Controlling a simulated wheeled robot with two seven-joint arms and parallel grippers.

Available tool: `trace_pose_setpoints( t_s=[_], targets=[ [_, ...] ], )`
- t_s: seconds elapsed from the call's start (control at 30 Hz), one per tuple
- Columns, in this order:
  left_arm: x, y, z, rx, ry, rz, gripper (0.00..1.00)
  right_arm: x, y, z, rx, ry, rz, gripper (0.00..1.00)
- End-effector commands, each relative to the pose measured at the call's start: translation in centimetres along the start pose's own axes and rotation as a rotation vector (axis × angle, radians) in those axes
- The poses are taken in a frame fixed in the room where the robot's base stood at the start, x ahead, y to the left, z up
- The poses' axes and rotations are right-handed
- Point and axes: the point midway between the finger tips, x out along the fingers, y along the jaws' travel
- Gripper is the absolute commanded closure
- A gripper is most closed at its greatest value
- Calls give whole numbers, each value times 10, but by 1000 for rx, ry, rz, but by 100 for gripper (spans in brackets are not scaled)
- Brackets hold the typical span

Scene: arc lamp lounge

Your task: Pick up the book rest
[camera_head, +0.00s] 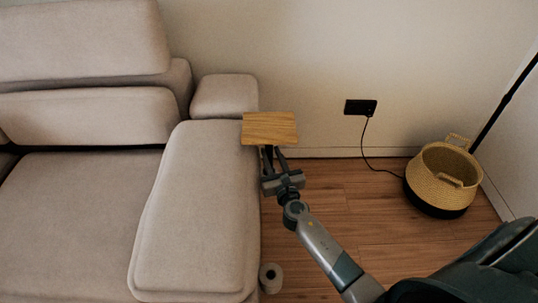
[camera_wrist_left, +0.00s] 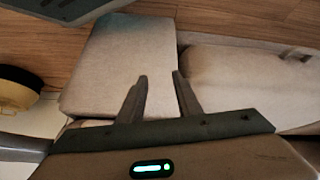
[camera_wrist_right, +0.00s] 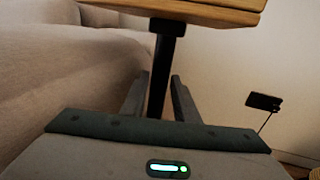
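The book rest has a flat, light wooden top (camera_head: 269,128) on a dark post, beside the sofa's right edge in the head view. In the right wrist view, the underside and edge of the top (camera_wrist_right: 200,10) are overhead and the post (camera_wrist_right: 161,75) runs down between the fingers. My right gripper (camera_head: 273,158) is below the top, open, with a finger on each side of the post; gaps show beside it. The foot of the stand is hidden. My left gripper (camera_wrist_left: 160,78) is open and empty in its wrist view, facing the sofa from above.
The beige sofa (camera_head: 195,220) fills the left. A woven basket (camera_head: 442,175) stands at the right on the wooden floor (camera_head: 345,200). A black wall outlet (camera_head: 360,107) has a cord.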

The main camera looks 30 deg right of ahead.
Motion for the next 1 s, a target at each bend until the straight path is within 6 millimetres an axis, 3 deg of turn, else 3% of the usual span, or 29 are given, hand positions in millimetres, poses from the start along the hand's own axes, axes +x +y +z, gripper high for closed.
trace_pose_setpoints(
  t_s=[0.13,0.57,0.7,1.0],
  targets=[
    [0,2,0,0,7,6,69,8,0,0,0,0,0,73],
    [-1,2,-1,1,11,4,69,8,0,0,1,0,0,73],
    [0,0,-3,2,13,2,69,8,0,0,0,0,0,100],
    [0,-1,-8,3,21,-1,69,8,0,2,1,-2,0,100]
  ],
)
